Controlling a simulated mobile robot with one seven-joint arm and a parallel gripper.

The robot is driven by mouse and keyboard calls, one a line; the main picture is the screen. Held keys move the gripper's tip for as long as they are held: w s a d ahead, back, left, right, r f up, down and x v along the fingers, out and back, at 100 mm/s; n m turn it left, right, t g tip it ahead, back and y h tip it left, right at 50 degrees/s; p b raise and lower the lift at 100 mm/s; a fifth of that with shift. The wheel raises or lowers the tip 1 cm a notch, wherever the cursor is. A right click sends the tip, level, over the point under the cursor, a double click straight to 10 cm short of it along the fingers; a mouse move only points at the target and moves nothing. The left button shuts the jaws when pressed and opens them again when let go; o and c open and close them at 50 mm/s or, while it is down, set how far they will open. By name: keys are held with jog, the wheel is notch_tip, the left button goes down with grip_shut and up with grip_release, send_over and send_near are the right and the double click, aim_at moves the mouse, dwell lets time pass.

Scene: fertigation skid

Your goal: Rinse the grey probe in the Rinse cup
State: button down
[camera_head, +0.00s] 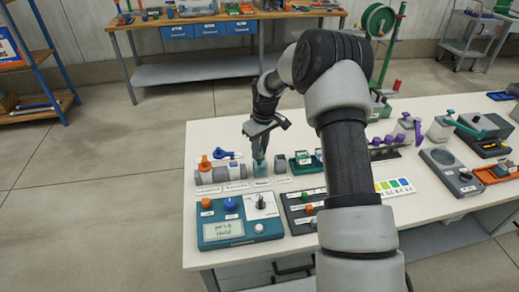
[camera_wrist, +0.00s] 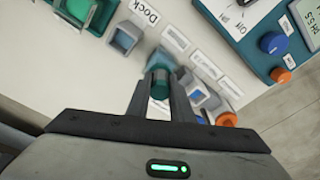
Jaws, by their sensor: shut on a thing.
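My gripper (camera_head: 261,150) points down over the row of labelled holders on the white bench. In the wrist view its fingers (camera_wrist: 160,93) are closed around the grey probe, which is mostly hidden; a dark teal cylindrical end (camera_wrist: 160,82) shows between them. Directly below the gripper in the head view is a teal, see-through cup (camera_head: 260,169), which lines up with the Rinse position. How deep the probe sits in it cannot be told. The grey Dock holder (camera_head: 281,163), also in the wrist view (camera_wrist: 124,38), looks empty, right of the cup.
An orange-topped probe (camera_head: 205,163) and a blue-topped probe (camera_head: 224,154) stand close left of the cup. A teal meter box (camera_head: 238,224) with a screen and knobs lies in front. A green tray (camera_head: 304,163) is to the right. The bench's left edge is near.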

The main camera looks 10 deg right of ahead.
jog(key=shift+r, duration=0.15)
jog(key=shift+r+p, duration=0.4)
jog(key=shift+r, duration=0.3)
jog(key=shift+f, duration=0.1)
jog(key=shift+f+b, duration=0.6)
jog(key=shift+f, duration=0.15)
jog(key=shift+r, duration=0.1)
jog(key=shift+r+p, duration=0.45)
jog(key=shift+r, duration=0.35)
jog(key=shift+f, duration=0.2)
